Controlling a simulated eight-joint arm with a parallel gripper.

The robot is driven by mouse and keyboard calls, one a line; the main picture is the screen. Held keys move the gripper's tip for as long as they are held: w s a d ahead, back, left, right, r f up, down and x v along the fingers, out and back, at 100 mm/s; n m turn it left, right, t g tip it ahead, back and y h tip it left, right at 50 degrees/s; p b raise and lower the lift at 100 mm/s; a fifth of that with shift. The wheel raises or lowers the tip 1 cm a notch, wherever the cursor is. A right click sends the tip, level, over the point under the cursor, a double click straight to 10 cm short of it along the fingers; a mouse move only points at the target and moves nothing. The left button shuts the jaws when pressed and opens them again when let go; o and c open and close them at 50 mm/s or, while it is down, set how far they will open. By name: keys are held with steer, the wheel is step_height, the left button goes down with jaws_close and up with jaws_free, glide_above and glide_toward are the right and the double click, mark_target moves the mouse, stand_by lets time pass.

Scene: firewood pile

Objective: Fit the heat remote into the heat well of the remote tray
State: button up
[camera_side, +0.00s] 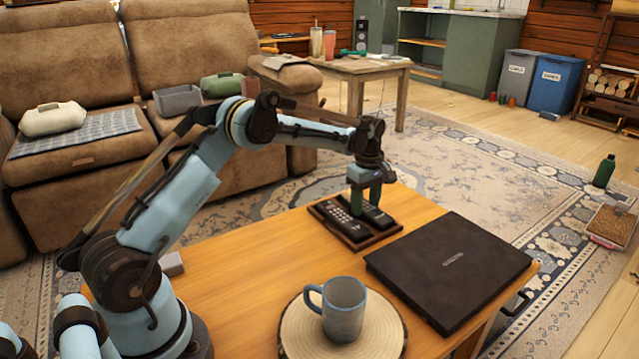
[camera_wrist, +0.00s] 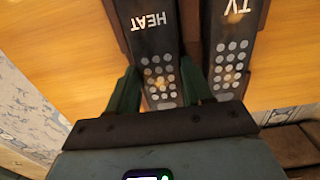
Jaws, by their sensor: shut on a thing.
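The black heat remote (camera_wrist: 157,45), marked HEAT, lies between the two green fingers of my gripper (camera_wrist: 162,88) in the wrist view. My gripper (camera_side: 365,196) is shut on it, low over the remote tray. The heat remote (camera_side: 376,216) is the right one in the side view. The dark brown remote tray (camera_side: 356,244) sits on the wooden table. Tray walls show on both sides of the heat remote, so it is lined up with its well; I cannot tell whether it rests fully on the floor. The TV remote (camera_wrist: 232,50) lies beside it.
A closed black laptop (camera_side: 450,268) lies right of the tray. A blue-grey mug (camera_side: 343,308) stands on a round wood slice (camera_side: 385,335) at the front. A small grey block (camera_side: 171,264) is near my base. The table is clear left of the tray.

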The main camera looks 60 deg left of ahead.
mark_target(365, 206)
steer(key=o, duration=1.2)
steer(key=shift+c, duration=0.2)
step_height(365, 206, up, 12)
steer(key=shift+d+r, duration=0.1)
